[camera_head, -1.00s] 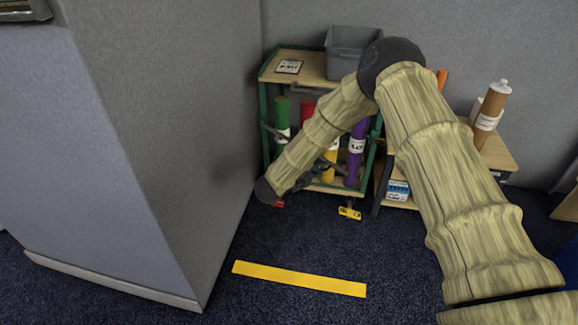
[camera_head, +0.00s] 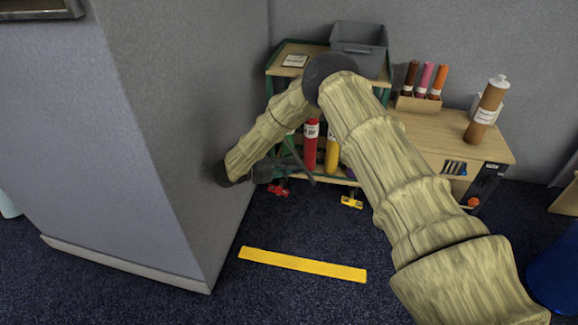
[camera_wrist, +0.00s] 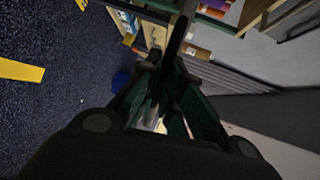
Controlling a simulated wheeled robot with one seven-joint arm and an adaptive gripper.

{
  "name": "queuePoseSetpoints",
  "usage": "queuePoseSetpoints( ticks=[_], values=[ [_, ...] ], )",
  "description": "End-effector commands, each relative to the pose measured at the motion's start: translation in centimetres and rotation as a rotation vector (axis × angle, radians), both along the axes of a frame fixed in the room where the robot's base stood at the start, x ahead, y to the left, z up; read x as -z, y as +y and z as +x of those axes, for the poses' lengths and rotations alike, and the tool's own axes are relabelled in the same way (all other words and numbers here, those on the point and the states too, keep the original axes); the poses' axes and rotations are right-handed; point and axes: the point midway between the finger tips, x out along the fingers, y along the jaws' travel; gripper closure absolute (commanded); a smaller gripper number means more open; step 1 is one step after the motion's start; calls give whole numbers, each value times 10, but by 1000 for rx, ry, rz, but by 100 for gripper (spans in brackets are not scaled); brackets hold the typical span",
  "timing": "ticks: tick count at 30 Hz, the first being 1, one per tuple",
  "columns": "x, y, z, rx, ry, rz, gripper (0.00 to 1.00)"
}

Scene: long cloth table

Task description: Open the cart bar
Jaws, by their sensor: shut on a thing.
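The cart (camera_head: 300,50) has a green frame and a wooden top, and stands against the back wall. A thin dark bar (camera_head: 301,160) crosses its open front at a slant, before the coloured cylinders. My gripper (camera_head: 287,166) is at this bar, low at the cart's front left, partly hidden by my arm. In the wrist view, the dark bar (camera_wrist: 182,28) runs up from between the fingers of my gripper (camera_wrist: 168,72), which are shut on it. The exact contact is too dark to make out.
A red cylinder (camera_head: 310,148) and a yellow one (camera_head: 332,152) stand in the cart. A grey bin (camera_head: 360,45) is on top. A grey partition (camera_head: 180,130) is close on the left. A wooden table (camera_head: 440,135) stands right. The carpet around the yellow strip (camera_head: 302,264) is clear.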

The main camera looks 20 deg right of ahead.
Motion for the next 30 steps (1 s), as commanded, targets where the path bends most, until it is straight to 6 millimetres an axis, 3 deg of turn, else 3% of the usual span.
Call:
queuePoseSetpoints(
  ticks=[5,6,9,22,29,30],
  values=[
    [-2,-1,3,-4,-7,0,100],
    [-2,-1,4,-4,-7,0,89],
    [-2,0,3,-4,-5,0,70],
    [-7,2,3,-5,-4,0,70],
    [-41,1,3,-4,-6,-1,70],
    [-49,1,3,-4,-6,-2,64]
  ],
)
